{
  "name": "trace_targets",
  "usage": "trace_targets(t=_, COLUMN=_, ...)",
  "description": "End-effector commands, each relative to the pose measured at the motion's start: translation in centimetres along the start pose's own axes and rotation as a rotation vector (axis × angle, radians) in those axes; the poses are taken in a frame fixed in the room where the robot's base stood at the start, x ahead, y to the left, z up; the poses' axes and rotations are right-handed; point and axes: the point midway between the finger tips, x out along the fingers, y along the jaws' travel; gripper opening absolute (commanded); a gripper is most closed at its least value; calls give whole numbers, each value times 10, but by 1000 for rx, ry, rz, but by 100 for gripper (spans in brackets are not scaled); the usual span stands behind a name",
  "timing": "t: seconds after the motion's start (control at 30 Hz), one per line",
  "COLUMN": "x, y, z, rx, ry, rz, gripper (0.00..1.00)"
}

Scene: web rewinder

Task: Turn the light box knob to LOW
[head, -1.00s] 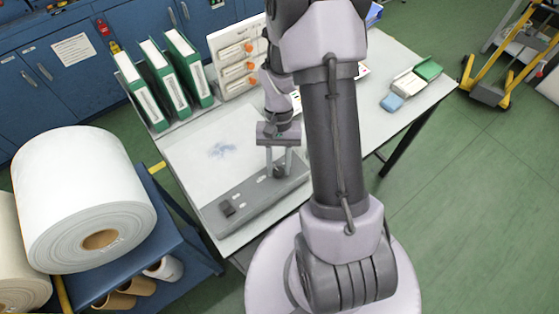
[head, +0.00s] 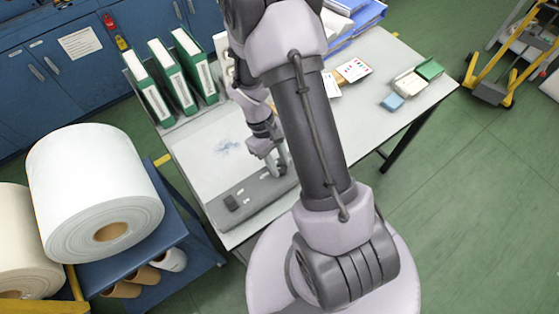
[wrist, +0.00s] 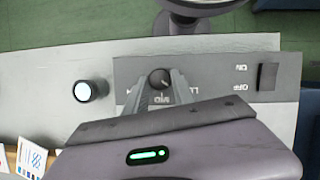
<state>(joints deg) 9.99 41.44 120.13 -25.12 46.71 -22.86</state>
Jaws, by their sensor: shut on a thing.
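The light box has a pale top (head: 205,150) and a grey control strip (head: 255,198) along its front edge; the strip also shows in the wrist view (wrist: 215,75). The dark round knob (wrist: 159,78) sits on the strip, beside an upside-down MID label and another label partly hidden by a finger. My gripper (wrist: 160,80) is shut on the knob, one finger on each side. Where the knob's pointer stands is too small to tell. In the head view my gripper (head: 281,165) is down at the strip's right part, and the knob is hard to make out.
A dark rocker switch (head: 231,202) with ON and OFF labels is on the strip's other end. A black-rimmed round piece (wrist: 84,91) stands near the knob. Green binders (head: 170,78) stand behind the light box. A trolley with white rolls (head: 95,190) is at left.

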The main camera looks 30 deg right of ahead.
Motion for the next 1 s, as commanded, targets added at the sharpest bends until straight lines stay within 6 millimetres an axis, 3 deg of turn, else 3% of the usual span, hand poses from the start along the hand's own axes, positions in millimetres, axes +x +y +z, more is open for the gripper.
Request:
trace_targets(t=0.77, x=0, y=-1, z=0, rx=-93, ry=1, rz=39, gripper=0)
trace_targets(t=0.8, x=0, y=-1, z=0, rx=-93, ry=1, rz=39, gripper=32)
trace_targets(t=0.9, x=0, y=-1, z=0, rx=-92, ry=1, rz=38, gripper=52)
trace_targets(t=1.0, x=0, y=-1, z=0, rx=-92, ry=1, rz=38, gripper=52)
